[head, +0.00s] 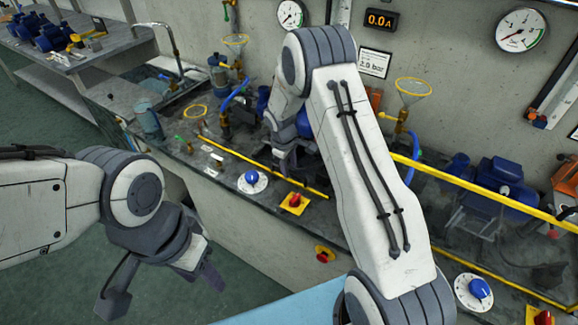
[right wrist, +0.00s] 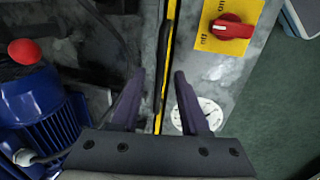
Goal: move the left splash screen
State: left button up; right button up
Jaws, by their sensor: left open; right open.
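A long yellow edge (head: 265,168), which appears to belong to the left splash screen, runs along the bench front behind the blue dial and red switch. Any clear pane is hard to make out. My right gripper (head: 284,160) is low over the bench at this edge, partly hidden by its own arm. In the right wrist view its open fingers (right wrist: 160,76) lie on either side of the yellow strip (right wrist: 171,18) and a dark bar along it. I cannot tell whether they touch it. My left gripper (head: 163,286) is open and empty over the floor, left of the bench.
A second yellow bar (head: 480,190) stands higher on the right, before a blue motor (head: 500,185). A blue dial (head: 252,179) and a red switch (head: 295,201) sit on the bench front. A blue motor (right wrist: 45,115) is close to my right gripper.

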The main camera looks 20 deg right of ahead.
grip_shut()
dwell(1.4)
